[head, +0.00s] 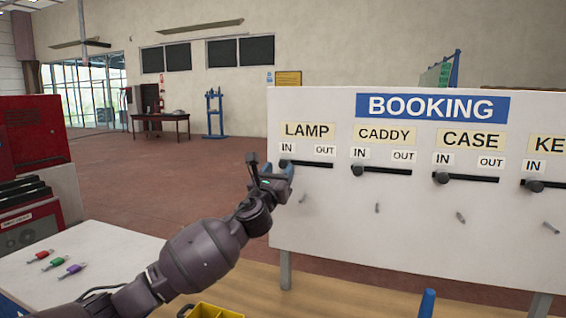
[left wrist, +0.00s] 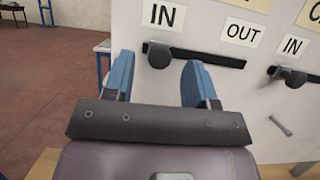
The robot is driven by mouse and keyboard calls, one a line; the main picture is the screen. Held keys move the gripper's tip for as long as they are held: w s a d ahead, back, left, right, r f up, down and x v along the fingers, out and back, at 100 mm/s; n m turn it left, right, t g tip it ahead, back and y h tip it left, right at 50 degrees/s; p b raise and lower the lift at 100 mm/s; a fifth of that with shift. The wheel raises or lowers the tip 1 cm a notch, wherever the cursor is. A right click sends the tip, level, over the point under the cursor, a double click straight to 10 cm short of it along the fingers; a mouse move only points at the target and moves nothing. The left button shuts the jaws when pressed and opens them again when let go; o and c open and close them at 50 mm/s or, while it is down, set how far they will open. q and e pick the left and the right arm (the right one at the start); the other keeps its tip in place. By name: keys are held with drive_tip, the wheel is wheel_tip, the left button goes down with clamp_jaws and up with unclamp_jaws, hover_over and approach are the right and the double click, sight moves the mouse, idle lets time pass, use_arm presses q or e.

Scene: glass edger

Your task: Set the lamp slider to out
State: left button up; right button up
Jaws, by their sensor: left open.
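The white booking board (head: 400,215) stands ahead, with a LAMP label (head: 307,130) at its left end. Below it the dark lamp slot (head: 316,164) runs from IN to OUT. The round black lamp knob (head: 284,163) sits at the IN end; it also shows in the left wrist view (left wrist: 159,56). My left gripper (head: 272,169) is open in front of the board's left edge. In the left wrist view its blue fingers (left wrist: 158,76) stand apart, with the knob appearing between them. I cannot tell whether they touch it. My right gripper is not in view.
The caddy (head: 358,169), case (head: 441,177) and key (head: 534,185) knobs sit at their IN ends to the right. Small pegs stick out below the slots. A table with several coloured tags (head: 53,262) and a yellow tray (head: 208,311) lie below.

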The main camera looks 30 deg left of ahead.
sight(282, 165)
use_arm(q)
drive_tip(key=shift+x, duration=1.8)
clamp_jaws()
